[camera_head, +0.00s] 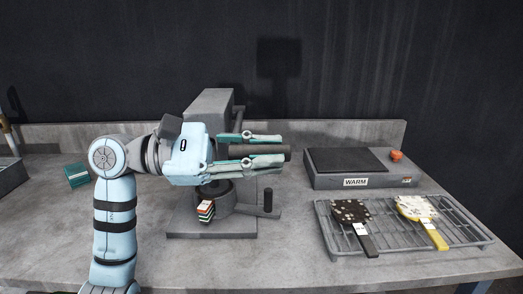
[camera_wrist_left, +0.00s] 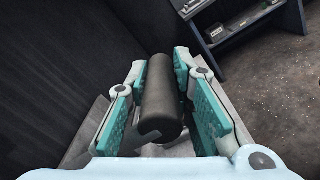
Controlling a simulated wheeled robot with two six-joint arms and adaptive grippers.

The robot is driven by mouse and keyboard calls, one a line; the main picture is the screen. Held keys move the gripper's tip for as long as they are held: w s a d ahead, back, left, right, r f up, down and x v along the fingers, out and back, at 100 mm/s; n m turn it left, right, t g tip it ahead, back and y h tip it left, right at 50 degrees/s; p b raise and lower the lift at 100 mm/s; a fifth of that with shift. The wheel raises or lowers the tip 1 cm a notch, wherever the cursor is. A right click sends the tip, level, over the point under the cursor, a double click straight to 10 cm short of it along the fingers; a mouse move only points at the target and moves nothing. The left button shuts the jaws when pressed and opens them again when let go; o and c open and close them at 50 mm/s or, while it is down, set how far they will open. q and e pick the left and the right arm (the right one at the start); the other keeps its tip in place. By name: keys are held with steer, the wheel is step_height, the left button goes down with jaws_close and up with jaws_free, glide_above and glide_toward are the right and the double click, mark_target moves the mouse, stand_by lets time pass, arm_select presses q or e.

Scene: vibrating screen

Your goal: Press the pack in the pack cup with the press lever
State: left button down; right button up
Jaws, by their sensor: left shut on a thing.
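My left gripper (camera_head: 278,148) reaches in from the left in front of the grey press (camera_head: 208,105). Its teal-padded fingers sit on both sides of a dark cylindrical lever handle (camera_head: 276,153). The wrist view shows the handle (camera_wrist_left: 161,95) lying lengthwise between the fingers (camera_wrist_left: 165,85), which are shut on it. Below the gripper is a round dark cup (camera_head: 213,188) with a side handle, on the press base (camera_head: 188,226). The inside of the cup is hidden, so I cannot see the pack. My right gripper does not show.
A small stack of coloured pieces (camera_head: 206,210) is at the cup's front. To the right are a warming plate labelled WARM (camera_head: 315,172), an orange knob-like item (camera_head: 396,155) and a wire rack (camera_head: 330,238) with two paddles. A green box (camera_head: 77,175) lies at left.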

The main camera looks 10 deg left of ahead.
arm_select(q)
steer(key=c, duration=1.5)
jaws_free()
steer(key=shift+s+f, duration=0.1)
steer(key=shift+f, duration=0.25)
steer(key=shift+o, duration=0.4)
steer(key=shift+s+r, duration=0.1)
steer(key=shift+s, duration=0.1)
steer(key=shift+w, duration=0.2)
steer(key=shift+a, duration=0.3)
steer(key=s+a, duration=0.2)
steer(key=a, duration=0.9)
steer(key=shift+a+r, duration=0.1)
steer(key=shift+a, duration=0.05)
